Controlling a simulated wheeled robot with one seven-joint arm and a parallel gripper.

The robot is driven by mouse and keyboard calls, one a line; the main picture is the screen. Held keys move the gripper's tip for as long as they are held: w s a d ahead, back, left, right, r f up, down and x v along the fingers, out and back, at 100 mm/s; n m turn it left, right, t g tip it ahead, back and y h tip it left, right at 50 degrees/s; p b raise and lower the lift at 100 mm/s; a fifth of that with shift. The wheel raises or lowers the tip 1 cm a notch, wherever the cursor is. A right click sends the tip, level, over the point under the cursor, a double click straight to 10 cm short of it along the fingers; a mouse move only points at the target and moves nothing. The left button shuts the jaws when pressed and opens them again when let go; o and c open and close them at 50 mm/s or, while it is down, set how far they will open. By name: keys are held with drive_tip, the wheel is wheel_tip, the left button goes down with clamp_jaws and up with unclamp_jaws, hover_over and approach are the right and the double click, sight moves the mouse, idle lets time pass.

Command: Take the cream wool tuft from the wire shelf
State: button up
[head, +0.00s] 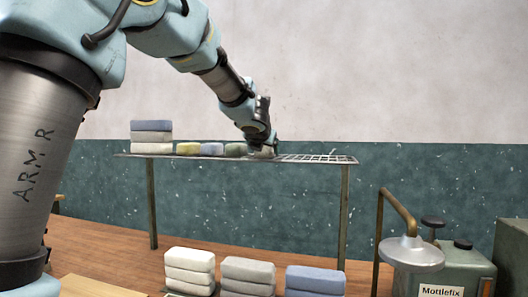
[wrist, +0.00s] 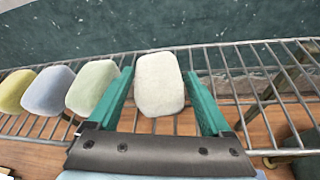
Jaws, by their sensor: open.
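The cream wool tuft (wrist: 159,84) lies on the wire shelf (wrist: 236,61), seen in the wrist view. My gripper (wrist: 161,88) is open, with one green finger on each side of the tuft. Narrow gaps show between the fingers and the tuft's sides. In the head view my gripper (head: 263,150) is over the wire shelf (head: 316,158), at the right end of a row of tufts. There my gripper mostly hides the cream tuft.
Green (wrist: 92,87), blue (wrist: 48,90) and yellow (wrist: 14,91) tufts lie left of my gripper. A folded stack (head: 151,137) is at the shelf's left end. The shelf's right part is bare. More stacks (head: 190,267) and a Mottlefix can (head: 455,270) are in front.

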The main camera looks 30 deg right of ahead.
drive_tip(key=shift+w, duration=0.1)
drive_tip(key=c, duration=1.1)
